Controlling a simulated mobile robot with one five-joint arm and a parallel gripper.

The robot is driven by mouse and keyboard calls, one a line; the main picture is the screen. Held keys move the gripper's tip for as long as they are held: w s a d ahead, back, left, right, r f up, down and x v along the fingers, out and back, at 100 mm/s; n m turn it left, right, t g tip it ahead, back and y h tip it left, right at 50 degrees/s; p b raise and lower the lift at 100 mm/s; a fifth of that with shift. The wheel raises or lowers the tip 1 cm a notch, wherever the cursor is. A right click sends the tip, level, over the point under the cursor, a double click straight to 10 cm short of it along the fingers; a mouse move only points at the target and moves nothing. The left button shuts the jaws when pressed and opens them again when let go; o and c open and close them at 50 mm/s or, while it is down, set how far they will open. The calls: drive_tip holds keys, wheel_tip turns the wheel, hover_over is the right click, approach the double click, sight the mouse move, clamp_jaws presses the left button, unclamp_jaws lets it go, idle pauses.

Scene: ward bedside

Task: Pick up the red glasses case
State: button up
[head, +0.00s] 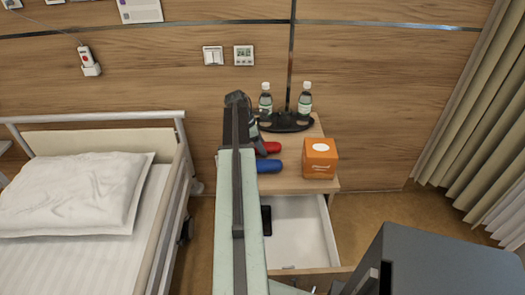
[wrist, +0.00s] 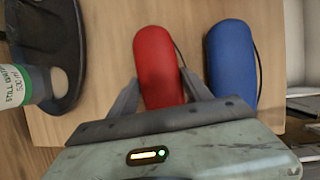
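The red glasses case (head: 268,148) lies on the bedside cabinet top (head: 292,184), partly hidden by my arm in the head view. In the wrist view the red case (wrist: 158,60) points lengthwise away from my gripper (wrist: 161,82). My gripper's fingers are apart, one on each side of the case's near part. I cannot tell whether they touch it. A blue case (head: 268,166) lies beside the red one; in the wrist view the blue case (wrist: 231,65) is just right of my right finger.
A dark tray (head: 287,124) with two bottles (head: 304,100) stands at the back of the cabinet. An orange box (head: 320,158) stands at the right. The drawer (head: 300,232) below is open with a dark phone-like object (head: 266,220) inside. A bed (head: 75,200) stands left.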

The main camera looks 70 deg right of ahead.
drive_tip(key=c, duration=0.7)
wheel_tip(320, 180, up, 10)
drive_tip(key=p, duration=1)
drive_tip(key=shift+r, duration=0.15)
drive_tip(key=shift+c, duration=0.2)
